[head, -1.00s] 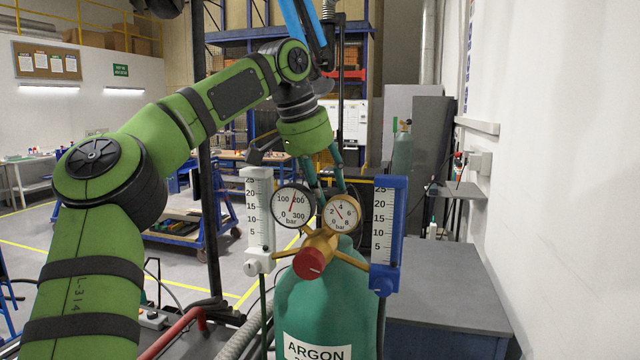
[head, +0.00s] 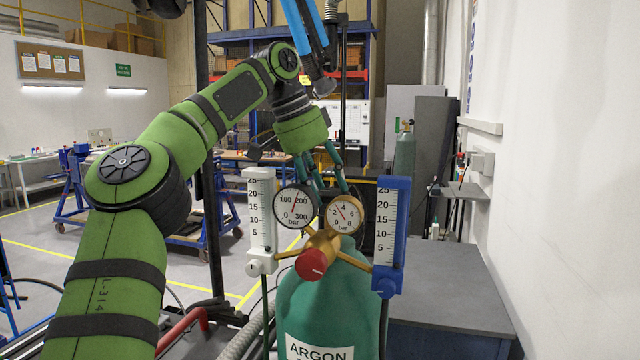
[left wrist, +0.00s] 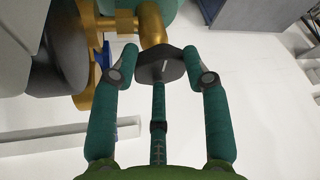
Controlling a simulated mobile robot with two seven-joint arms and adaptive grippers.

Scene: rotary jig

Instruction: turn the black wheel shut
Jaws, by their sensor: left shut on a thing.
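The black wheel (left wrist: 163,67) shows in the left wrist view at the end of a brass valve stem, with a pale line on its face. My left gripper (left wrist: 164,62) has its two teal fingers on opposite sides of the wheel, shut on it. In the head view my left gripper (head: 322,168) comes down behind the gauges. Its fingertips and the wheel are hidden there. The green argon cylinder (head: 318,318) stands upright below. My right gripper is not in view.
Two round gauges (head: 296,205) (head: 344,214) and a red knob (head: 312,264) stand in front of the valve. A white flowmeter (head: 261,222) is on the left and a blue one (head: 391,236) on the right. A grey-topped bench (head: 445,285) is at right.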

